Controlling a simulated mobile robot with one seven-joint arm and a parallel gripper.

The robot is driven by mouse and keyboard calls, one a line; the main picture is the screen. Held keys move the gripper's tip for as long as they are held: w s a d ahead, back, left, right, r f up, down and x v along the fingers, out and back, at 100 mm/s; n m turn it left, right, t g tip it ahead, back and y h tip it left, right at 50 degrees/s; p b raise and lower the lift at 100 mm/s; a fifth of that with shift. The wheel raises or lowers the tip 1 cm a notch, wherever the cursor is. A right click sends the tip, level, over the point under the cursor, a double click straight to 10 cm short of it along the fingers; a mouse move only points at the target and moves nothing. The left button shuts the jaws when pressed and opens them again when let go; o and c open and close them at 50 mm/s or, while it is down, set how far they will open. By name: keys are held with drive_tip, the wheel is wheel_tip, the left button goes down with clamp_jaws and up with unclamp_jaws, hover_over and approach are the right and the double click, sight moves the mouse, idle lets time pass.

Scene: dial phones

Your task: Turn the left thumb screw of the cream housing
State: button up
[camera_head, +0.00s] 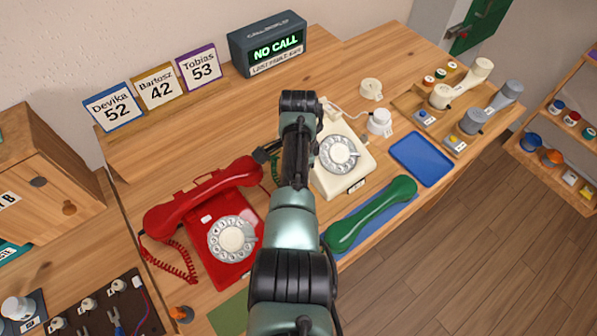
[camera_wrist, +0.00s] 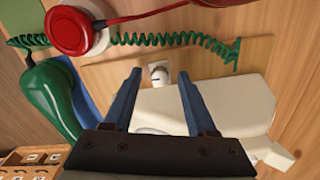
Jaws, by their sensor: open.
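The cream housing (camera_head: 330,186) is a dial phone body, right of my arm in the head view. In the wrist view the cream housing (camera_wrist: 232,106) lies at lower right, partly behind my fingers. A small pale knob (camera_wrist: 159,72), seemingly the left thumb screw, shows just past the housing's edge, with a dark mark on it. My gripper (camera_wrist: 159,76) is open, with one blue finger on each side of the knob in the picture. I cannot tell whether either finger touches it. The knob is hidden behind my arm in the head view.
A red phone (camera_head: 217,268) with its handset stands left of my arm. A green handset (camera_head: 372,213) lies in front of the cream housing. A green coiled cord (camera_wrist: 170,40) runs beyond my fingertips. A blue tray (camera_head: 421,158) to the right is empty.

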wheel_tip(320, 180, up, 13)
drive_tip(key=p, duration=0.1)
idle(0.4)
idle(0.3)
